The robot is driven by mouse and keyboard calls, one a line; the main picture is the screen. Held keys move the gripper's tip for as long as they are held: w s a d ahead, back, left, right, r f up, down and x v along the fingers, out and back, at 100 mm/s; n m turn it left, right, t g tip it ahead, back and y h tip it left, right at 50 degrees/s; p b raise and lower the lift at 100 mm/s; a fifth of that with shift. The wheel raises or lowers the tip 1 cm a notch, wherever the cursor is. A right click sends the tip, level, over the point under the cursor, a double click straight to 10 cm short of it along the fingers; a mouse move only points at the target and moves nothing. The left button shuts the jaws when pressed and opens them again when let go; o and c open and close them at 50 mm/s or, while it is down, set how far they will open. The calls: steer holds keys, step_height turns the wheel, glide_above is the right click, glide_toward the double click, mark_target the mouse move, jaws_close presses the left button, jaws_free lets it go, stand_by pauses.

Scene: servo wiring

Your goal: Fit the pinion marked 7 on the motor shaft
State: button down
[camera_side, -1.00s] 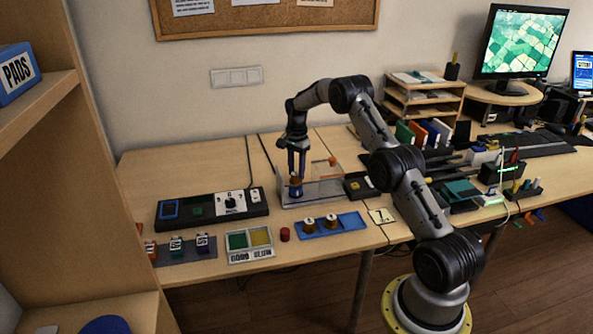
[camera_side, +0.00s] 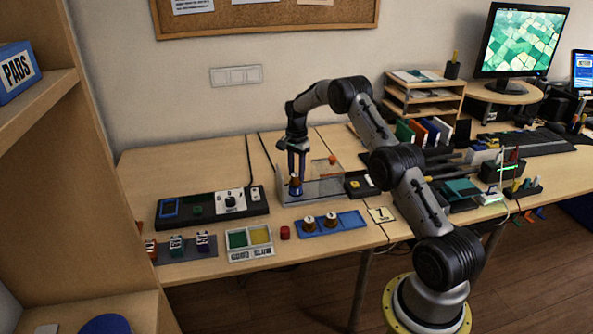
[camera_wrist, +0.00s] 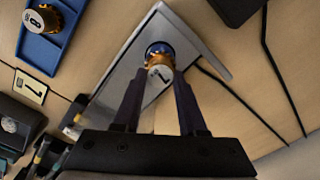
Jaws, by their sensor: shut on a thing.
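The copper pinion marked 7 (camera_wrist: 158,76) is between the fingertips of my gripper (camera_wrist: 156,84) in the wrist view. My gripper is shut on it. In the side view, my gripper (camera_side: 296,178) points down with the pinion low between its fingers. The blue motor (camera_wrist: 158,49) is directly at the pinion in the wrist view and just under it in the side view (camera_side: 295,191). It stands in the grey metal bracket (camera_side: 322,189). The pinion and fingers hide the shaft, so I cannot tell how far the pinion is on it.
A blue tray (camera_side: 350,218) holds two other copper pinions; one marked 8 (camera_wrist: 42,19) shows in the wrist view. A card marked 7 (camera_side: 381,214) lies right of the tray. A black control box (camera_side: 185,222) stands left of the bracket. A green and yellow tray (camera_side: 250,256) is in front.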

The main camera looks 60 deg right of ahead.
mark_target(296, 174)
steer(key=c, duration=0.8)
jaws_free()
steer(key=shift+o, duration=0.2)
steer(key=shift+f, duration=0.1)
step_height(296, 174, up, 11)
stand_by(0.4)
